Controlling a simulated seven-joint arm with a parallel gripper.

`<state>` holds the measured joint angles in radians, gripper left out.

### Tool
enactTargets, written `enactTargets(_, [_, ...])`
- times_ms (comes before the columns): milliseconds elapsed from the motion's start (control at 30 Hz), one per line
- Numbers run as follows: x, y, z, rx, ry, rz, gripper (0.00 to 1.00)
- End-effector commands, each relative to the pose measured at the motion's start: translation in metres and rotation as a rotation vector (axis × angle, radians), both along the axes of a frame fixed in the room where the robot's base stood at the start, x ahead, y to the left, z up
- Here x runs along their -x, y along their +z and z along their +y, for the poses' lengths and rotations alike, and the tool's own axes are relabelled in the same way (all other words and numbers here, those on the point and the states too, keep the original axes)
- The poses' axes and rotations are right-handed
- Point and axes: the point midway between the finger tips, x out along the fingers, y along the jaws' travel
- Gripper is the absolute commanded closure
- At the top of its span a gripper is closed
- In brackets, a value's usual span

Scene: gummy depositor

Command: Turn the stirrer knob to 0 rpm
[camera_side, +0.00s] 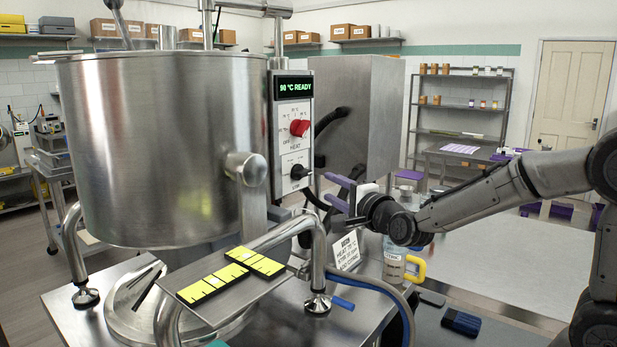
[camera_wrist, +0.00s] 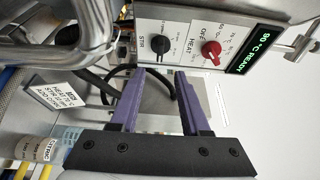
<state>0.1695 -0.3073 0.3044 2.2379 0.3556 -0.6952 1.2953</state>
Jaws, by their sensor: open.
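The black stirrer knob (camera_side: 299,171) sits on the lower white STIR plate of the control panel at the right of the kettle. In the wrist view the knob (camera_wrist: 159,45) lies just beyond the fingertips, roughly between their lines. Its pointer setting is too small to read surely. My gripper (camera_side: 328,187) is open and empty, with purple fingers to the right of the knob and apart from it. In the wrist view both fingers of my gripper (camera_wrist: 161,75) are spread.
The red HEAT knob (camera_side: 299,127) is above the stirrer knob, under a display (camera_side: 295,87) reading 90 °C READY. The large steel kettle (camera_side: 160,150) stands left. A bent steel pipe (camera_wrist: 90,45) and an instruction card (camera_wrist: 69,95) are near.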

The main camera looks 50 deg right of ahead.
Motion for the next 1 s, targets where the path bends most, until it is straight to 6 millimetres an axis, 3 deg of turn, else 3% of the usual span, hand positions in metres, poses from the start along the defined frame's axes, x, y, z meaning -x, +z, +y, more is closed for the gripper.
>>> enactTargets(500, [-0.084, 0.000, -0.034, 0.002, 0.001, 0.001, 0.54])
enactTargets(700, [-0.098, 0.001, -0.040, 0.002, 0.002, 0.000, 0.54])
enactTargets(1000, [-0.101, 0.001, -0.041, 0.002, 0.002, 0.000, 0.54])
